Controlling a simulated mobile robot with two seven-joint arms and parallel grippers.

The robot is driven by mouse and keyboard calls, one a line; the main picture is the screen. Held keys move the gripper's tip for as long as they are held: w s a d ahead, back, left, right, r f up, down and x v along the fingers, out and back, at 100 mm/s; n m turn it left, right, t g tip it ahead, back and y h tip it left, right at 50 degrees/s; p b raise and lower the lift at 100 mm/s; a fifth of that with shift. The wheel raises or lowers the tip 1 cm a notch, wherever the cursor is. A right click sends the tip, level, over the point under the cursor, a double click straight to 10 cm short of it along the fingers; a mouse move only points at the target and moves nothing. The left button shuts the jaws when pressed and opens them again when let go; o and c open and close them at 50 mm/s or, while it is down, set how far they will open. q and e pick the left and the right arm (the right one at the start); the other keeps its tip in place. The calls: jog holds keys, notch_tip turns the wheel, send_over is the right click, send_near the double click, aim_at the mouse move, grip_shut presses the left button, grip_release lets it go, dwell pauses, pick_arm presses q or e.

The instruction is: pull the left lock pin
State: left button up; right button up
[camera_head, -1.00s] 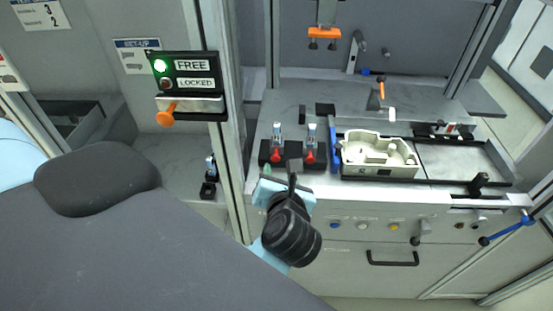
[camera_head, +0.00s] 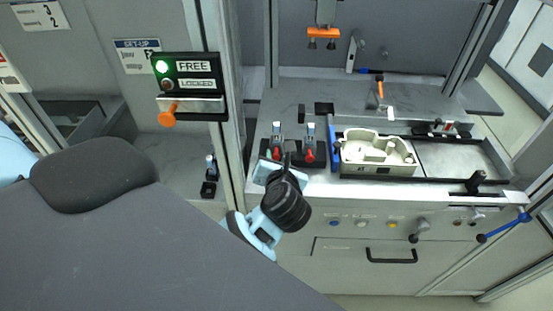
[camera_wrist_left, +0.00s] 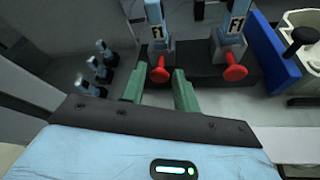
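Two upright fixtures with red knobs, apparently the lock pins, stand side by side on a black base. The left pin's red knob (camera_head: 277,154) is partly hidden by my gripper in the head view; the right knob is the right lock pin (camera_head: 310,156). In the left wrist view the left lock pin (camera_wrist_left: 160,73) shows ahead of and between my green fingertips; the right lock pin (camera_wrist_left: 235,72) is beyond them to the right. My left gripper (camera_head: 277,165) is open around empty space just in front of the left knob; contact cannot be told. My right gripper is not shown.
A blue block (camera_head: 335,153) and a cream casting (camera_head: 376,150) stand right of the pins. A FREE/LOCKED panel (camera_head: 188,85), green lamp lit, with an orange knob (camera_head: 168,118) is on the left post. Several small pin fixtures (camera_wrist_left: 93,69) stand left of my fingers.

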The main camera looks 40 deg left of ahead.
pick_arm(q)
grip_shut()
jog(key=shift+s+d, duration=0.4)
jog(key=shift+s, duration=0.25)
jog(key=shift+s+d, duration=0.4)
jog(key=shift+s, duration=0.2)
jog(key=shift+w+f, duration=0.1)
jog(key=shift+f, duration=0.05)
grip_release()
jog(key=o, duration=0.3)
jog(key=shift+s, duration=0.2)
jog(key=shift+o, duration=0.2)
jog(key=shift+w, duration=0.1)
